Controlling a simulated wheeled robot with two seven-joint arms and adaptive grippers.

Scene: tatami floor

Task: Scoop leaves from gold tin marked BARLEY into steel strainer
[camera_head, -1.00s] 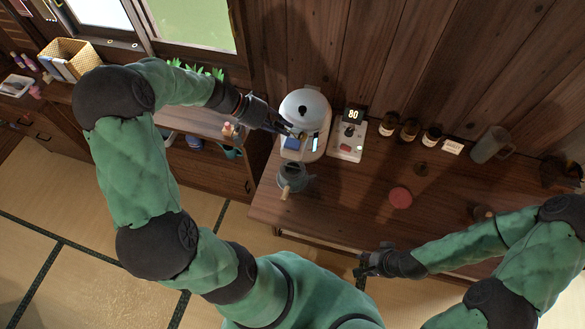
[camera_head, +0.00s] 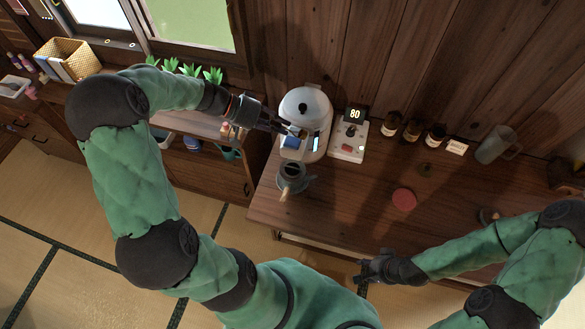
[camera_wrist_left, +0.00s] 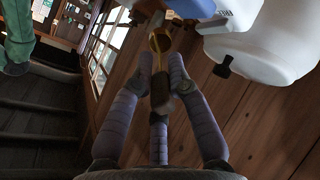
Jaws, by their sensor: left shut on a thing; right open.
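My left gripper (camera_head: 284,128) is at the front left of the white rounded machine. In the left wrist view it is shut on the handle of a scoop (camera_wrist_left: 159,40), whose gold round bowl points away from the fingers. I cannot tell what is in the bowl. A dark grey pot (camera_head: 291,178) with a pale handle stands on the counter below the machine; I cannot tell whether the steel strainer is on it. I cannot make out the gold BARLEY tin. My right gripper (camera_head: 370,271) is open and empty at the counter's front edge.
The white machine (camera_head: 304,103) stands beside a control unit (camera_head: 347,145) showing 80. Several brown jars, a small white card (camera_head: 457,147) and a grey mug (camera_head: 495,145) line the back.

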